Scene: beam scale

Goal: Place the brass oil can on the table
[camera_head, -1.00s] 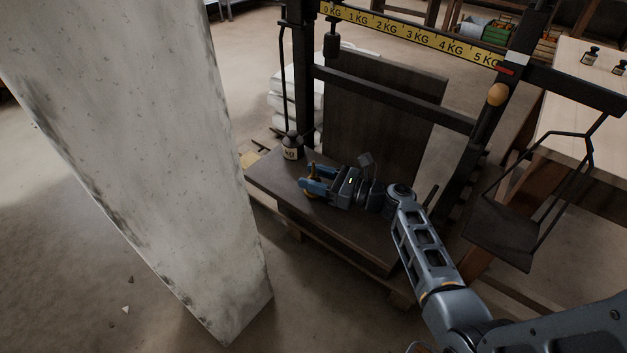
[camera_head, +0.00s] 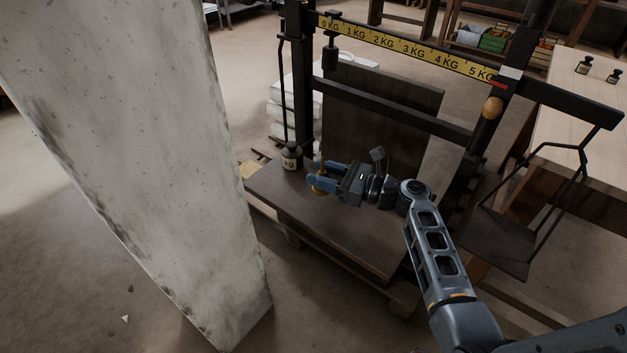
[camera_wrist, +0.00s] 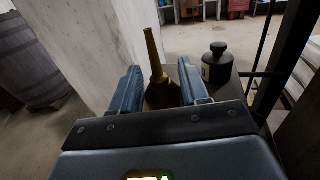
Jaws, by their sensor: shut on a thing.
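The brass oil can (camera_wrist: 153,60) has a tall narrow spout and stands roughly upright between my two blue fingers in the wrist view. In the head view the can (camera_head: 322,184) shows as a small brass shape at my gripper (camera_head: 318,174), over the scale's dark platform (camera_head: 340,228). My gripper (camera_wrist: 159,78) is shut on the can, with a finger on each side. The can's base is mostly hidden, so I cannot tell whether it touches the platform. A pale wooden table (camera_head: 577,120) stands at the right in the head view.
A dark kg weight (camera_head: 291,158) stands on the platform's far left corner, close to my fingers. The scale's frame and yellow beam (camera_head: 400,47) rise behind. A hanging pan (camera_head: 492,240) lies between platform and table. A concrete pillar (camera_head: 130,170) stands left. Two small weights (camera_head: 584,65) sit on the table.

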